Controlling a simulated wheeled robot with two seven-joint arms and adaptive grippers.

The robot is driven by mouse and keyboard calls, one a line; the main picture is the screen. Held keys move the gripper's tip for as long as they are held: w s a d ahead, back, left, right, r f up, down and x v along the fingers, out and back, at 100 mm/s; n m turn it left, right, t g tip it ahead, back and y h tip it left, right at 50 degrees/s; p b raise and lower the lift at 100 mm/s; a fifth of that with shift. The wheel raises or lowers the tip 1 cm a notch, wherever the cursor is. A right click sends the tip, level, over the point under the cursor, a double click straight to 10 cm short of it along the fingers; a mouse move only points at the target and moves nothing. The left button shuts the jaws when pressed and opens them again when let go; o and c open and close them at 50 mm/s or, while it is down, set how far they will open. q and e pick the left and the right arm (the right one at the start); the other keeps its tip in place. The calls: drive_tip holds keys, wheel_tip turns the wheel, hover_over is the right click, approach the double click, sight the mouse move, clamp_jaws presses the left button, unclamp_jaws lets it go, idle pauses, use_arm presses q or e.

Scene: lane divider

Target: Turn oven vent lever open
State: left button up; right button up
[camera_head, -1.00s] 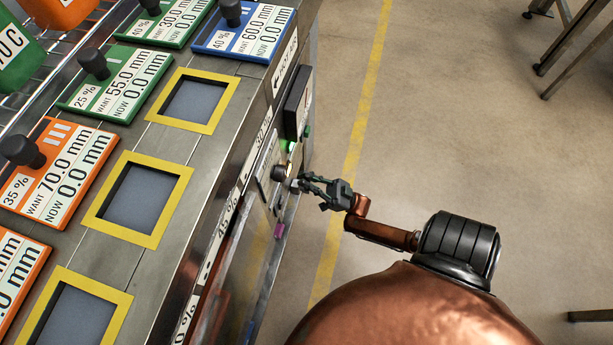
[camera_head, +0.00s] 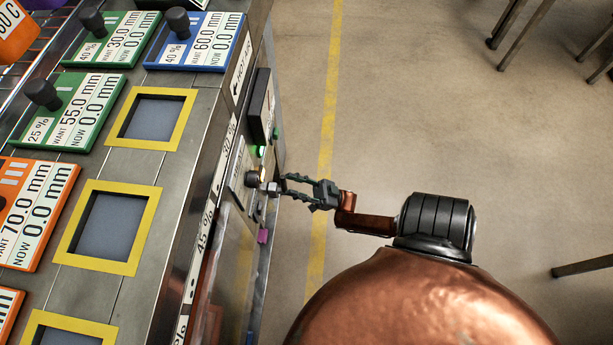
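On the side panel of the oven-like machine, a dark round knob (camera_head: 252,179) sticks out, with a small light-grey piece (camera_head: 272,188) beside it. They look like the vent lever, but its label and setting are too small to read. My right gripper (camera_head: 282,184) is in front of this panel, fingers pointing left at the grey piece. Its two fingers are spread with a gap between them. The tips are close to the grey piece; I cannot tell whether they touch it. My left gripper is out of view.
A black box (camera_head: 261,106) and a lit green button (camera_head: 260,152) sit above the knob on the panel. The machine's top carries yellow-framed windows (camera_head: 107,228) and coloured dial plates (camera_head: 92,112). Open floor with a yellow line (camera_head: 327,120) lies right; table legs (camera_head: 520,35) stand far right.

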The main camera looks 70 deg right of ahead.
drive_tip(key=v, duration=0.7)
drive_tip(key=shift+f, duration=0.2)
drive_tip(key=shift+s, duration=0.1)
